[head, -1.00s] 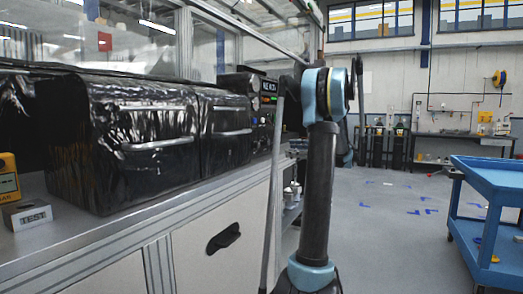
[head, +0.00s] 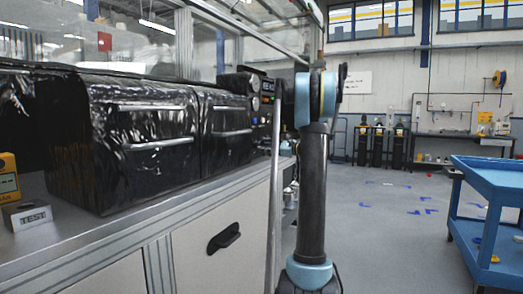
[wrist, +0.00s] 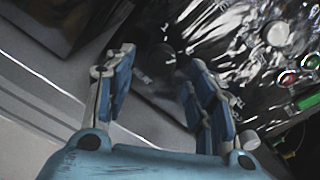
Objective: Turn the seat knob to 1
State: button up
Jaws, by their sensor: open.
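My gripper (wrist: 158,75) shows in the wrist view with its two blue-padded fingers spread and nothing between them. A control panel (head: 257,97) with small dials and lights stands at the far end of the bench, partly behind my arm. In the wrist view, a pale round part (wrist: 277,33), a red button (wrist: 289,78) and a green strip (wrist: 308,102) lie to the upper right of the fingers, apart from them. I cannot tell which part is the seat knob, nor read any setting.
Glossy black-wrapped housings (head: 150,145) stand on the bench (head: 85,237) at left. A yellow device (head: 8,178) and a small grey block (head: 27,215) are at its near end. A blue cart (head: 490,185) stands at right.

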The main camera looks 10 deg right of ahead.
aim_at(257, 145)
jog(key=shift+x, duration=1.35)
jog(key=c, duration=1.1)
jog(key=shift+o, duration=0.2)
jog(key=shift+d, duration=0.15)
jog(key=shift+n, duration=0.4)
jog(key=n, duration=0.5)
jog(key=shift+n, duration=0.3)
jog(key=n, duration=0.5)
